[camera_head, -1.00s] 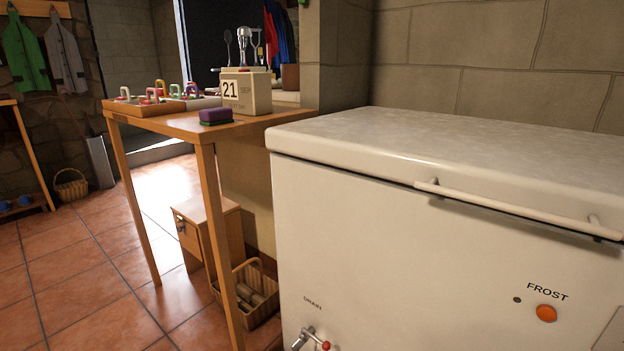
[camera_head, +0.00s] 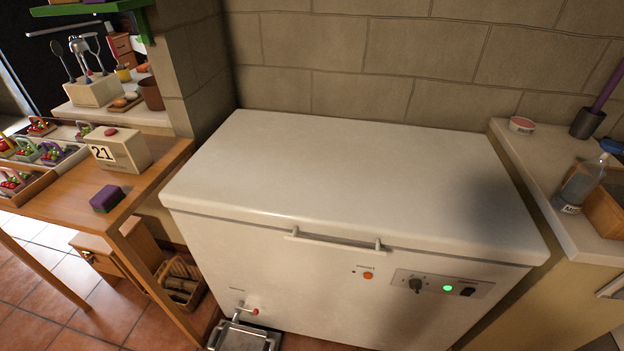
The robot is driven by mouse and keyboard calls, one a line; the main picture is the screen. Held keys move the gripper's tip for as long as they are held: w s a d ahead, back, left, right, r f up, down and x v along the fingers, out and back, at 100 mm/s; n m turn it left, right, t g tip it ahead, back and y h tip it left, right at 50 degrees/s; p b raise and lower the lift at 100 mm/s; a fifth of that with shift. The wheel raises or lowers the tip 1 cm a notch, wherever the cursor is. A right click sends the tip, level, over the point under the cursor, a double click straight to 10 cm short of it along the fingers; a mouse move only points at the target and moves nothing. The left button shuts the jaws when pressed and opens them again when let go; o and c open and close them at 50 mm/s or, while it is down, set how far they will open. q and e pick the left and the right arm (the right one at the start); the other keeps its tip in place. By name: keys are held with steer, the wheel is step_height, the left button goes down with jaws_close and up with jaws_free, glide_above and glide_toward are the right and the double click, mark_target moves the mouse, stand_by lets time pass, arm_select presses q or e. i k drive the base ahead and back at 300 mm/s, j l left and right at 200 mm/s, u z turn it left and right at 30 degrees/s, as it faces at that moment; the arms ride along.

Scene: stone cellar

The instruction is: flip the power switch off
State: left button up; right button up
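A white chest freezer (camera_head: 340,180) stands against the stone wall with its lid shut. On its front, at the lower right, is a control panel (camera_head: 441,284). The panel has a dark knob (camera_head: 415,285), a lit green lamp (camera_head: 448,288) and a small black power switch (camera_head: 467,292) at its right end. The switch is too small to tell which way it is tipped. An orange frost button (camera_head: 368,275) sits left of the panel. Neither of my grippers shows in the head view.
A wooden table (camera_head: 160,165) with a block calendar (camera_head: 120,150) and a purple sponge (camera_head: 106,199) stands at left. A counter (camera_head: 545,190) with a spray bottle (camera_head: 580,185) is at right. A metal tray (camera_head: 243,337) lies on the floor below the drain tap (camera_head: 240,312).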

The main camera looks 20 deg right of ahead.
mark_target(467, 292)
steer(key=z, duration=2.1)
